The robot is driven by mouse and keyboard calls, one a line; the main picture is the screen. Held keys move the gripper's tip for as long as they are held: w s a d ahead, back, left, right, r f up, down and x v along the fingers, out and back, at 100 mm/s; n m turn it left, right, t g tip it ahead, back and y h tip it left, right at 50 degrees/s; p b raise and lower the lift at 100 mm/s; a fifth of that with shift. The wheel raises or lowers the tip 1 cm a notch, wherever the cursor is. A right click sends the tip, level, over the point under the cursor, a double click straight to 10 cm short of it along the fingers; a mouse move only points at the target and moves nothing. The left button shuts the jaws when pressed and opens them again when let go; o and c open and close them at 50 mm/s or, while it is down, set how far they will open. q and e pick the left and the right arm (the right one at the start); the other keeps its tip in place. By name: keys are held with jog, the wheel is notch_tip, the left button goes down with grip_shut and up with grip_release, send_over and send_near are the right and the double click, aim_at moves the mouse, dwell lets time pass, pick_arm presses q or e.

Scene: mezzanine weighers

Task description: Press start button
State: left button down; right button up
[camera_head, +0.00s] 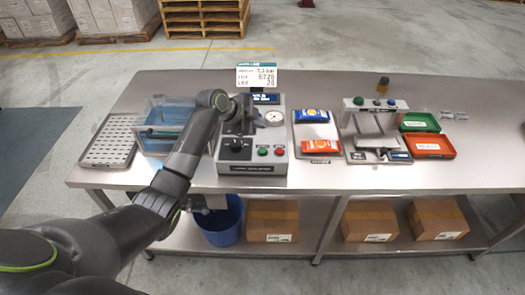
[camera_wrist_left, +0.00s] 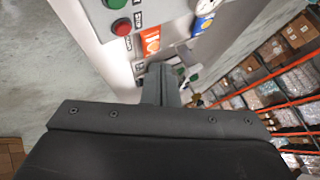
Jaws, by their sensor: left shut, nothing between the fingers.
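A grey control box (camera_head: 224,169) stands on the steel table, with a black knob (camera_head: 236,146), a green button (camera_head: 263,151) and a red button (camera_head: 279,152) on its front. Their labels are too small to read. My left gripper (camera_head: 246,122) is shut and empty, above the back part of the box, apart from both front buttons. In the left wrist view, the gripper fingers (camera_wrist_left: 161,82) are together, and the green button (camera_wrist_left: 116,4) and red button (camera_wrist_left: 122,27) show at the top left. My arm hides part of the box. My right gripper is not in view.
A sign (camera_head: 256,76) and a round gauge (camera_head: 274,118) rise behind the panel. A tray with blue and orange packets (camera_head: 313,116), a weigher with its own buttons (camera_head: 377,102), and green (camera_head: 418,122) and orange bins (camera_head: 430,145) stand right. A perforated tray (camera_head: 108,141) lies left.

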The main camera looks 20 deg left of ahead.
pick_arm(q)
jog(key=b, duration=0.6)
send_over(259, 152)
notch_tip(259, 152, down, 8)
jog(key=shift+r, duration=0.2)
jog(key=shift+f, duration=0.55)
jog(key=shift+r, duration=0.1)
dwell(0.8)
jog(key=shift+f+b, duration=0.45)
